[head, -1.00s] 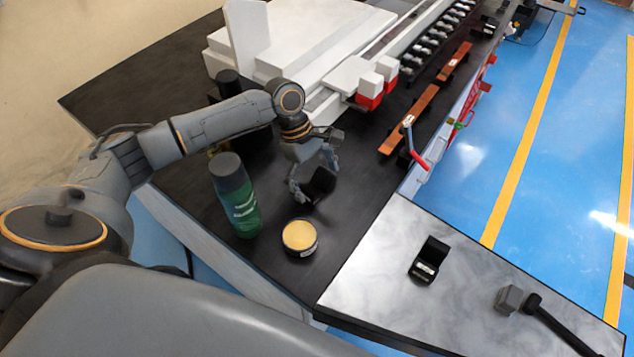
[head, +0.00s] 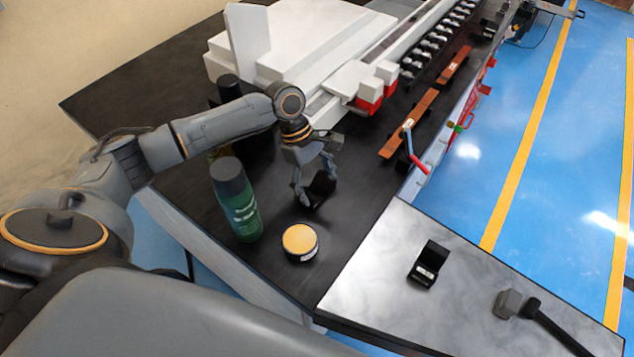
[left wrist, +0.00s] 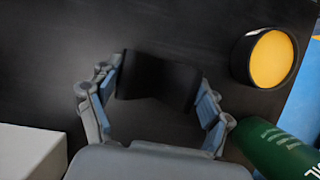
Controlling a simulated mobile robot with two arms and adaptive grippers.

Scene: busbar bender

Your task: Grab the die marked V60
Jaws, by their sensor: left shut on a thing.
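My left gripper (head: 311,192) is over the black worktop and shut on a black V-notched die (head: 322,186). In the left wrist view the die (left wrist: 158,80) sits between the two fingers of the left gripper (left wrist: 158,100). No marking on it can be read. Another black die (head: 428,264) with a white label lies on the grey marbled table; its label is too small to read. My right gripper is not in view.
A green spray can (head: 237,205) and a round tin with a yellow top (head: 300,241) stand near the gripper. A hammer (head: 530,308) lies on the grey table (head: 375,270). The white machine (head: 300,50), copper bars (head: 409,125) and a red-handled lever (head: 416,152) are beyond.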

